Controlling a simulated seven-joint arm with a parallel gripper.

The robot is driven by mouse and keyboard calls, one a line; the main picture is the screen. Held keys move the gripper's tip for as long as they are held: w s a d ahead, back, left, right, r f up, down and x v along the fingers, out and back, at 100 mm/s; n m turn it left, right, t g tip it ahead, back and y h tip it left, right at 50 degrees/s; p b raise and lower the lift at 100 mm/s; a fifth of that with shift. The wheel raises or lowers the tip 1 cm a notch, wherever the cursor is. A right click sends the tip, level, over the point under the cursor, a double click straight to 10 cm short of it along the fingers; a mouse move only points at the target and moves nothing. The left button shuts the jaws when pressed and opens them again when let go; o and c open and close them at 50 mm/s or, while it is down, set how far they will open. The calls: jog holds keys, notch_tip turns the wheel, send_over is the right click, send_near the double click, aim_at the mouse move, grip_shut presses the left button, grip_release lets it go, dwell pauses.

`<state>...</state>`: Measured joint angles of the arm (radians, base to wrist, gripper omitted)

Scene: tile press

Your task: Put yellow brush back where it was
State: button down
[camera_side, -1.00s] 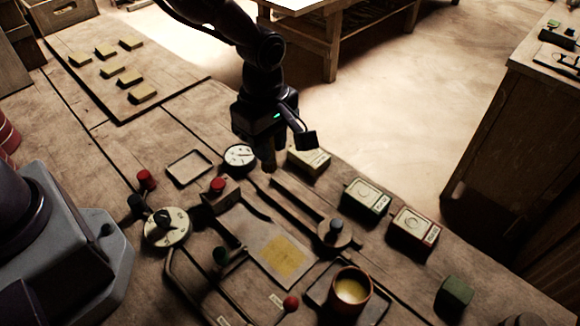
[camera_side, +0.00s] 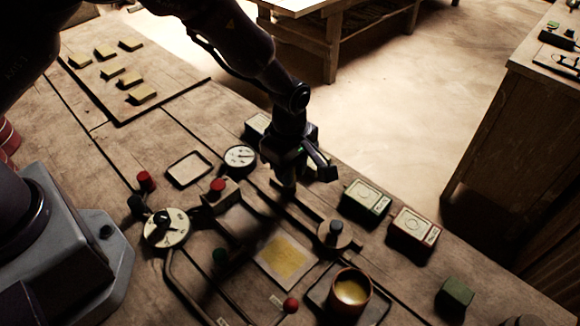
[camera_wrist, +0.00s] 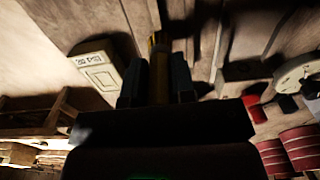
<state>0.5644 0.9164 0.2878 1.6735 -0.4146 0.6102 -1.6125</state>
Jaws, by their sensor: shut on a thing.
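My gripper (camera_side: 287,186) is above the middle of the workbench, near the long dark rail. In the wrist view, my gripper (camera_wrist: 157,82) is shut on a narrow, upright yellow thing, the yellow brush (camera_wrist: 160,72), between its fingers. The brush's lower end is too dark to make out there. In the side view the brush is hidden by the gripper or too dark to tell. A brown cup (camera_side: 341,306) with yellow contents stands in a tray at the front. A pale sheet with a yellow patch (camera_side: 287,259) lies left of the cup.
Labelled boxes stand behind the gripper (camera_side: 257,124) and to its right (camera_side: 368,196) (camera_side: 413,228). A round knob (camera_side: 335,231), a gauge (camera_side: 240,157), a dial (camera_side: 168,227) and a red-topped lever (camera_side: 217,186) are close by. A green block (camera_side: 456,292) is at right.

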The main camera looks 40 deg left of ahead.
jog(key=c, duration=1)
grip_release()
jog(key=shift+f, duration=0.1)
jog(key=shift+o, duration=0.2)
notch_tip(320, 180, up, 12)
jog(key=shift+f, duration=0.25)
jog(key=shift+a+r, duration=0.15)
jog(key=shift+r, duration=0.5)
jog(key=s+a+r+m+t+h, duration=0.1)
jog(key=s+a+r+m, duration=0.4)
jog(key=r, duration=0.2)
jog(key=s+a+r+m+t+h, duration=0.1)
jog(key=s+a+r+m+t, duration=0.1)
jog(key=s+a+r+m, duration=0.45)
jog(key=s+a+r+m+t+y, duration=0.2)
jog(key=s+m, duration=0.4)
jog(key=s, duration=0.4)
notch_tip(320, 180, up, 2)
jog(key=shift+a+t, duration=0.3)
jog(key=shift+a, duration=0.35)
